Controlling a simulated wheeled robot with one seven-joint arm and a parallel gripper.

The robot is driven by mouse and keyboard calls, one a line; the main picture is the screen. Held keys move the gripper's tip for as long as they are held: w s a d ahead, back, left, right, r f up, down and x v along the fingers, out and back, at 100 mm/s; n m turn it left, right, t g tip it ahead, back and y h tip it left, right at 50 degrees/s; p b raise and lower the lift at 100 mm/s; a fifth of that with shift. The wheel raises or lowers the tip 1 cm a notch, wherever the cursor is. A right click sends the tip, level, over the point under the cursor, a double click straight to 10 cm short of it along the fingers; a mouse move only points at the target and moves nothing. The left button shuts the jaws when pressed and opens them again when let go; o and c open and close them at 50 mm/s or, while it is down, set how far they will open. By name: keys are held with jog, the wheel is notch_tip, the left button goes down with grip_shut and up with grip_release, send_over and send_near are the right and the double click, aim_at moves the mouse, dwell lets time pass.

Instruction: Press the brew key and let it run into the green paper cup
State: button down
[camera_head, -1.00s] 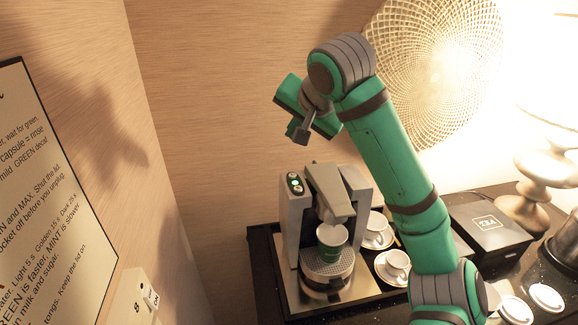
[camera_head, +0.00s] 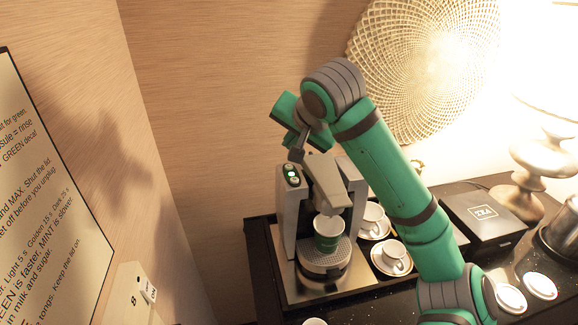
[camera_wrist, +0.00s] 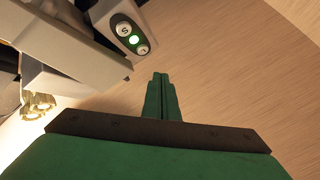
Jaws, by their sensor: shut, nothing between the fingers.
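The coffee machine (camera_head: 345,205) stands on a dark tray, its button panel (camera_head: 291,174) on the upper left. The panel, with a glowing green light between two round keys, also shows in the wrist view (camera_wrist: 133,40). The green paper cup (camera_head: 328,238) stands upright on the drip grate under the spout; its contents cannot be made out. My gripper (camera_head: 296,154) is shut and empty, just above the panel in the head view. In the wrist view its closed fingertips (camera_wrist: 160,77) are apart from the panel, which lies up and left of them.
White cups on saucers (camera_head: 392,258) stand right of the machine. A black tea box (camera_head: 484,218) and a lamp (camera_head: 540,165) are farther right. A wall sign (camera_head: 45,200) and a switch plate (camera_head: 135,296) are at left.

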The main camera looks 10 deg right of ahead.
aim_at(290, 171)
jog(key=shift+f, duration=1.65)
dwell(0.9)
jog(key=shift+f, duration=0.4)
jog(key=shift+f, duration=0.35)
dwell(0.6)
dwell(0.4)
jog(key=shift+r, duration=0.8)
jog(key=shift+r, duration=0.1)
jog(key=shift+r, duration=2.4)
jog(key=shift+s, duration=0.1)
